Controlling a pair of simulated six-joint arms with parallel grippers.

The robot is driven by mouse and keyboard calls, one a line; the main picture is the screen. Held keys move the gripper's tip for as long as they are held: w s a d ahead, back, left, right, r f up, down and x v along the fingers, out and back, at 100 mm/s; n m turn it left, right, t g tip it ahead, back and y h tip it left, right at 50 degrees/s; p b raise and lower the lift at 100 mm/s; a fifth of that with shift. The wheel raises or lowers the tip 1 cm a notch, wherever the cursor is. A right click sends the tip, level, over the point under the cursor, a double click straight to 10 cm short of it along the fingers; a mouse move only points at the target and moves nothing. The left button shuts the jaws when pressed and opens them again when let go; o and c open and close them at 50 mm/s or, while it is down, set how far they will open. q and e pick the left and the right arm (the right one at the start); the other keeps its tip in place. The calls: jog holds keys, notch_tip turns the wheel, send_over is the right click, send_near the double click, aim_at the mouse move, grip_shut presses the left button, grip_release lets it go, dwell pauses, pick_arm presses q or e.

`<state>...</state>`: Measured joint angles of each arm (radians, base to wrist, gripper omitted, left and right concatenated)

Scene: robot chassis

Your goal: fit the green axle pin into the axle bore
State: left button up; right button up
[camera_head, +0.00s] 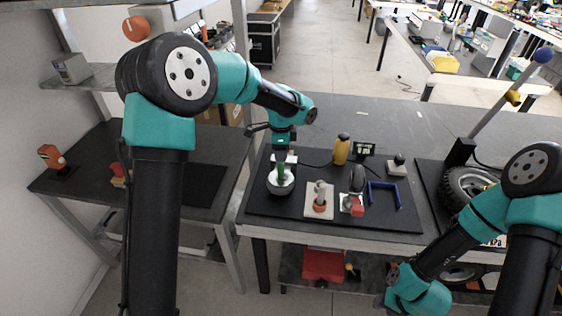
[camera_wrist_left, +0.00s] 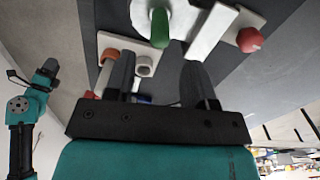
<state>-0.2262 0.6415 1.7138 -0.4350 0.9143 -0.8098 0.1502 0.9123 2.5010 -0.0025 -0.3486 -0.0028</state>
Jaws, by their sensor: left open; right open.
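The green axle pin (camera_head: 281,170) stands upright on a pale round top over a dark round base (camera_head: 280,187) at the left end of the black mat. It also shows in the left wrist view (camera_wrist_left: 160,28). My left gripper (camera_head: 283,157) is above the pin. In the left wrist view its two fingers (camera_wrist_left: 157,80) are apart, with nothing between them, and the pin lies beyond their tips. I cannot tell for certain which opening is the axle bore. A pale plate (camera_head: 312,212) with an orange ring stands beside the pin. My right gripper's fingers do not show.
On the mat stand a yellow bottle-like part (camera_head: 341,150), a small display (camera_head: 363,149), a red-and-white part (camera_head: 352,206) and a blue bracket (camera_head: 384,194). A chassis with a black wheel (camera_head: 468,186) is at the right. The far grey tabletop (camera_head: 400,125) is clear.

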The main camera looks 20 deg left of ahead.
pick_arm(q)
jog(key=shift+r, duration=1.9)
jog(key=shift+s+f, duration=0.1)
